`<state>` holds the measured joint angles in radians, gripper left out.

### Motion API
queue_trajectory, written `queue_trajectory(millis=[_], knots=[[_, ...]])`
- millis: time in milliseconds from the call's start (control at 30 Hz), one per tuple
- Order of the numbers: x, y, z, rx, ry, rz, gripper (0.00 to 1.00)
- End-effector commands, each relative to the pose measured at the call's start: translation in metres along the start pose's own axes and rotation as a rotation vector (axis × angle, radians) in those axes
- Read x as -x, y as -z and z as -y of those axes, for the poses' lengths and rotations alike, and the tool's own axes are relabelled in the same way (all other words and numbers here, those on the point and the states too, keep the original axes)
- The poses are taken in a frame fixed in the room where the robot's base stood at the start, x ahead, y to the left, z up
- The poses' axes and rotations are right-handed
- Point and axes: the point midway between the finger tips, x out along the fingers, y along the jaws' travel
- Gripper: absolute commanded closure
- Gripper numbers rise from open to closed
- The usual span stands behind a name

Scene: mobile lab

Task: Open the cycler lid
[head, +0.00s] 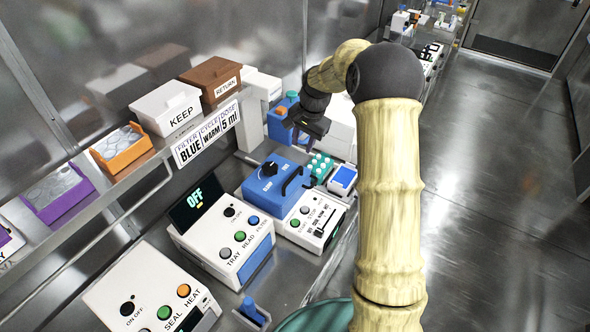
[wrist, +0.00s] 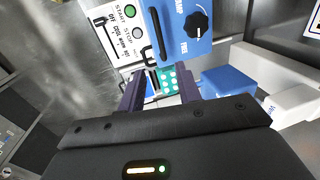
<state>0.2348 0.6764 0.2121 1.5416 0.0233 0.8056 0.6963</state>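The lid appears closed. It bears a black knob (head: 269,169) and a dark bar handle (head: 293,181).
A teal rack (head: 320,167) with white-topped tubes stands behind the cycler and shows between my fingers. A small blue-screened device (head: 343,178) is beside it. A white reader marked "OFF" (head: 222,237) stands in front. A shelf with bins (head: 166,107) runs along the left.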

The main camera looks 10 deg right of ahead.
Motion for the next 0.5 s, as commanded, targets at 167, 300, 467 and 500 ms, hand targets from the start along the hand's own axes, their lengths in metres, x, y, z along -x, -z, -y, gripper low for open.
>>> queue_trajectory(millis=[167, 300, 467, 500], knots=[[-0.03, -0.001, 0.0, 0.001, -0.003, 0.005, 0.66], [-0.054, -0.001, 0.0, 0.0, -0.003, 0.005, 0.66], [-0.079, -0.001, 0.0, 0.0, -0.003, 0.004, 0.66], [-0.085, -0.001, 0.0, 0.0, -0.003, 0.003, 0.66]])
